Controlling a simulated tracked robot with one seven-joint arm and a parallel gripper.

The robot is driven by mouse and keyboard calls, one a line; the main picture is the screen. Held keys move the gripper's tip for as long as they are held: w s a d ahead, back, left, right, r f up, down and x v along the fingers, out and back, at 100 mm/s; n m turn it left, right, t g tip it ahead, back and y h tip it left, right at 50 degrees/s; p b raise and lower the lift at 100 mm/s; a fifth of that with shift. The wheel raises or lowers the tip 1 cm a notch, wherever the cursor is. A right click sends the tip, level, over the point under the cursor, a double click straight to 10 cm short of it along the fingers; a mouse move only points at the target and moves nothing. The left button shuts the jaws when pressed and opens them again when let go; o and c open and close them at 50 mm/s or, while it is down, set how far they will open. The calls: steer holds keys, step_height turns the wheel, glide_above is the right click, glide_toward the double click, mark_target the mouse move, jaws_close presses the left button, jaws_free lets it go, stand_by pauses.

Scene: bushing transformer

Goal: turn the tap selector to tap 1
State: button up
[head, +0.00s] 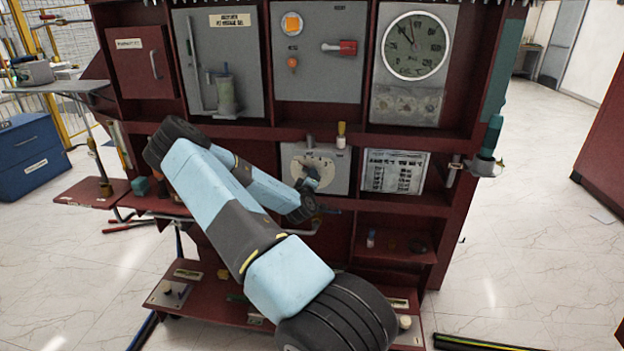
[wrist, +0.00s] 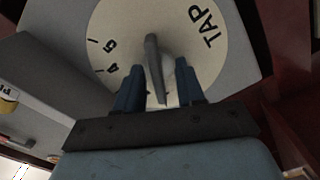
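The tap selector is a pale round dial on a grey panel (head: 300,160) in the middle of the red rack. In the wrist view the dial (wrist: 112,35) fills the top, with "TAP" at upper right and the marks 4 and 5 at left. Its grey lever (wrist: 152,60) stands nearly upright in that picture. My gripper (wrist: 160,75) is at the dial, its two blue fingers apart on either side of the lever's lower part. A gap seems to show beside each finger; contact is not clear. The other tap numbers are hidden or out of view.
A small white and yellow item (head: 341,135) stands on the ledge above the selector panel. A printed chart (head: 394,171) is to its right. Above are a panel with a red handle (head: 340,47) and a round gauge (head: 415,45). Red shelf walls lie close around the dial.

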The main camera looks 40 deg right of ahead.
steer(key=shift+s, duration=0.1)
steer(key=v, duration=1.3)
steer(key=shift+a, duration=0.35)
steer(key=shift+s, duration=0.1)
